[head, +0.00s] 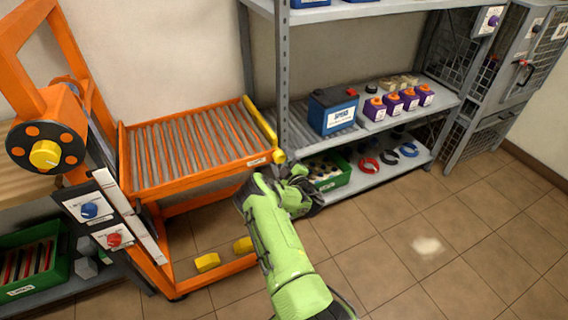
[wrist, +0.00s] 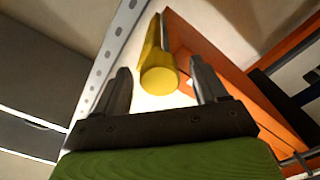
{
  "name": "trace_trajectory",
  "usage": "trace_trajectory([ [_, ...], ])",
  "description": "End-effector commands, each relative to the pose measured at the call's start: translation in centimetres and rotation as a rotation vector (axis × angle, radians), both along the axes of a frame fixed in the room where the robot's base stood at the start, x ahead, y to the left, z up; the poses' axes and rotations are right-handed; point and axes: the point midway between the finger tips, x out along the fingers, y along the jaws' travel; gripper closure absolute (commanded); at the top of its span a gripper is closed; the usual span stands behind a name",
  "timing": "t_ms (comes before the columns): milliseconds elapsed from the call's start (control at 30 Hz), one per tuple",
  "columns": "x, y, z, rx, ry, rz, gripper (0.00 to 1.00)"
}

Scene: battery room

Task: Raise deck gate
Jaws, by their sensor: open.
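The deck gate is a yellow bar (head: 262,124) along the right edge of the orange roller deck (head: 190,183). It lies low at the deck's edge, with a rounded yellow end at the near corner. My green arm reaches up from below, and my gripper (head: 296,176) is just below and right of that near end. In the wrist view my gripper (wrist: 158,90) is open, with one dark finger on each side of the yellow gate's round end (wrist: 158,80). I cannot tell whether the fingers touch it. Nothing is held.
A grey shelf post (head: 284,80) stands close to the right of the gate. The shelf holds a blue battery (head: 333,112), several purple boxes (head: 393,103) and a green bin (head: 328,178). An orange frame with a yellow knob (head: 45,154) stands left. Tiled floor is clear at right.

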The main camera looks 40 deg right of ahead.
Motion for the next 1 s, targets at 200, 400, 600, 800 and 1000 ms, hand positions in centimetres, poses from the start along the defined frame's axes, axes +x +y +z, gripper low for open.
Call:
trace_trajectory([
  [200, -3.5, 0.9, 0.2, 0.004, 0.003, -0.006, 0.28],
  [400, -9.1, 2.5, 0.2, 0.003, 0.005, -0.007, 0.28],
  [600, -13.1, 3.8, 0.8, 0.003, 0.004, -0.004, 0.28],
  [800, -13.4, 3.7, 0.8, -0.003, 0.004, 0.003, 0.28],
  [1000, -14.2, 3.9, 0.7, -0.003, 0.004, 0.003, 0.28],
])
